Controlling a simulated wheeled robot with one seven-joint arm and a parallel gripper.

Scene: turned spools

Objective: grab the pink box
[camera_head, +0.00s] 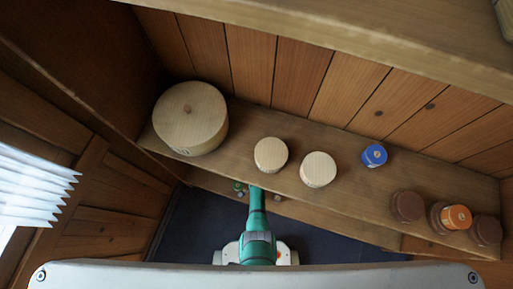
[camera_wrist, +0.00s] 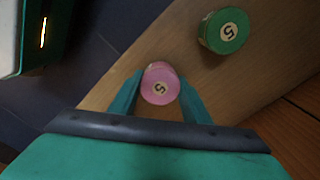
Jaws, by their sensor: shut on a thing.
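The pink box (camera_wrist: 158,75) is a small round one with a pale label marked 5. In the wrist view it sits between the two teal fingers of my gripper (camera_wrist: 161,90), which are shut on its sides. It is on or just above a wooden shelf board (camera_wrist: 235,85); I cannot tell whether it touches the wood. In the head view my green arm reaches in under the upper shelf board, which hides my gripper and the pink box.
A green round box (camera_wrist: 223,31), also marked 5, stands close by at the upper right of the wrist view. In the head view the shelf above (camera_head: 225,143) bears a big pale wooden round box (camera_head: 190,117), two small pale ones, a blue one (camera_head: 374,155), an orange one (camera_head: 456,217) and several brown ones.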

